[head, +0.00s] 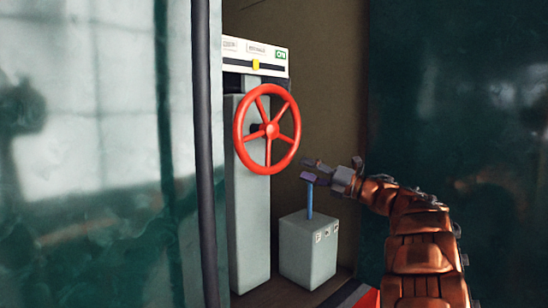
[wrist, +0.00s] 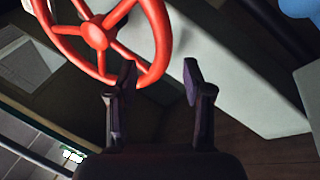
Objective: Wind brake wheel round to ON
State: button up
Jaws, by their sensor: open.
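The red five-spoked brake wheel (head: 271,130) is mounted on a grey column, in the middle of the head view. Above it is a white label plate (head: 236,46) with a green label (head: 280,54) at its right end, too small to read surely. A yellow pointer (head: 256,64) sits near the middle of the dark slot below. My gripper (head: 310,170) is open and empty, just right of the wheel's lower rim and apart from it. In the wrist view, the wheel (wrist: 96,37) is at upper left; its rim shows beyond and between my open fingers (wrist: 160,80).
A grey box (head: 308,250) with a blue lever (head: 310,200) stands below my gripper, close under it. A dark post (head: 205,150) and a glossy green panel (head: 100,170) stand at left. Another green panel (head: 480,120) is at right.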

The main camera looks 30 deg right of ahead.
aim_at(283, 161)
jog(key=shift+p+x, duration=0.35)
jog(key=shift+x, duration=0.9)
jog(key=p+x, duration=0.1)
jog(key=x, duration=0.4)
jog(key=shift+w+a+r+p, duration=0.1)
jog(key=shift+w+p, duration=0.25)
jog(key=shift+c, duration=0.3)
grip_shut()
